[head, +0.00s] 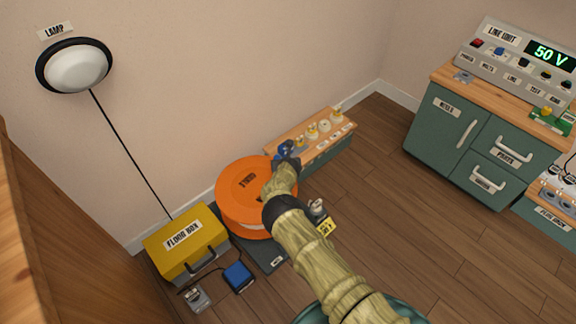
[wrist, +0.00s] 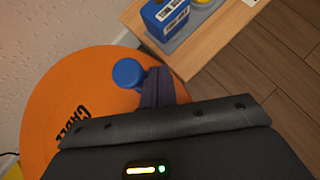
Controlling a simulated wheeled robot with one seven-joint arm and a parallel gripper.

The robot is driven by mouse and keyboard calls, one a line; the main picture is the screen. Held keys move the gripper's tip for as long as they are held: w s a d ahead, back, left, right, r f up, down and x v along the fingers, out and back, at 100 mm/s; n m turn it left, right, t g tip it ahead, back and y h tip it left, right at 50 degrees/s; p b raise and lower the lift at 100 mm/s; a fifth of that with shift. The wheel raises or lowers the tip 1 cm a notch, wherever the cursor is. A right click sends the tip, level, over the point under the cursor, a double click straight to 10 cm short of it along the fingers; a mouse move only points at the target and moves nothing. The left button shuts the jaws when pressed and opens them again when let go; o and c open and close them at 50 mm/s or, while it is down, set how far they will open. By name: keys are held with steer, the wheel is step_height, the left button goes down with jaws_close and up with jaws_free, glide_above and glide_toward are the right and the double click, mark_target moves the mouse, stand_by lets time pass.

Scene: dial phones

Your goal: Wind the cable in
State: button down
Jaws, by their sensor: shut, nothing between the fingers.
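The orange cable reel (head: 238,188) lies flat on a dark base plate by the wall. Its top disc, lettered CABLE, also fills the left of the wrist view (wrist: 55,85). A pale band shows under the disc's front edge. A round blue knob (wrist: 128,73) stands on the disc near its rim. My gripper (head: 287,158) is over the reel's right edge. In the wrist view its dark fingers (wrist: 158,88) are shut and empty, just right of the knob. I cannot tell whether they touch it.
A low wooden-topped bench (head: 345,123) stands behind right, with a blue box (wrist: 168,18) at its near end. A yellow FLOOD BOX (head: 185,238) and a blue pedal-like block (head: 238,276) are left. Teal cabinets (head: 440,135) stand right.

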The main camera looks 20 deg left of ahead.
steer(key=shift+w, duration=0.1)
stand_by(0.5)
step_height(320, 180, up, 10)
steer(key=p, duration=0.5)
steer(key=c, duration=2.1)
jaws_free()
